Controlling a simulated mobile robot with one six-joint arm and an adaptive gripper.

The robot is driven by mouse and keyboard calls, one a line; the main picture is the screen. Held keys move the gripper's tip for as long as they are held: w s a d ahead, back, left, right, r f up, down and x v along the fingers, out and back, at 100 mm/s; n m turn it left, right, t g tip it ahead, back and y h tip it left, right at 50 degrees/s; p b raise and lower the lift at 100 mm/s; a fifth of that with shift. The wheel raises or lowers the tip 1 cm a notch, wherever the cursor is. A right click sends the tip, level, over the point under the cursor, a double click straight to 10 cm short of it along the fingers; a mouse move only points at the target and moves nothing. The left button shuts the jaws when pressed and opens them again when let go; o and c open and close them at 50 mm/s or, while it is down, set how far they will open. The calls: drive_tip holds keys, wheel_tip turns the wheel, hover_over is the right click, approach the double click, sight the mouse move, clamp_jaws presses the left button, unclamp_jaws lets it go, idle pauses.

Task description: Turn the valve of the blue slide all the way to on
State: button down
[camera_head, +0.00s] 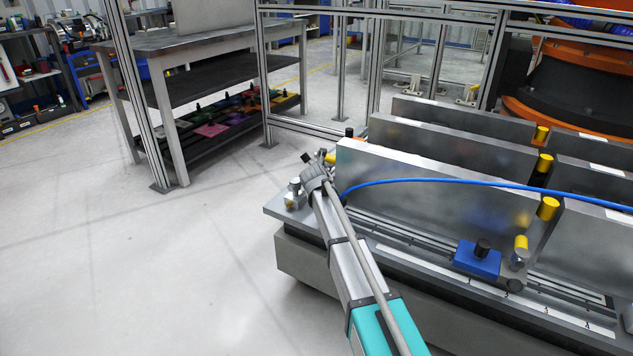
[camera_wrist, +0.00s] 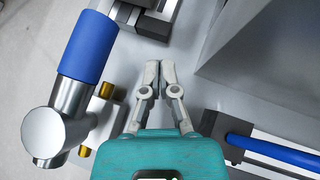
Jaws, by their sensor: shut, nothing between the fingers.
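The blue slide (camera_head: 477,260), a blue block with a black knob, sits on the rail of the metal unit in the head view. In the wrist view a metal part with a blue sleeve (camera_wrist: 86,47) and a round bare end (camera_wrist: 57,135) lies left of my fingers. It may be the valve's handle; I cannot tell its setting. Brass ends (camera_wrist: 105,90) show beside it. My gripper (camera_wrist: 155,70) is shut and empty, its tips apart from the blue-sleeved part. In the head view my arm reaches to the unit's left end; the fingers are not clear there.
A blue hose (camera_head: 440,181) crosses the tall metal plates (camera_head: 432,195); it shows in the wrist view (camera_wrist: 270,148) right of my gripper. A small metal fitting (camera_head: 294,193) stands at the unit's left corner. Open floor (camera_head: 130,260) lies left of the unit.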

drive_tip(key=s+d+r+p, duration=0.1)
drive_tip(key=d, duration=0.1)
drive_tip(key=s+d+r+p, duration=0.1)
drive_tip(key=d+r+p, duration=0.1)
drive_tip(key=s+d+r+p, duration=0.1)
drive_tip(key=d+r+p, duration=0.1)
drive_tip(key=shift+s+d, duration=0.4)
drive_tip(key=shift+s+d+r+p, duration=0.25)
drive_tip(key=shift+d+r+p, duration=0.15)
drive_tip(key=shift+d+p, duration=0.2)
idle(1.1)
idle(1.3)
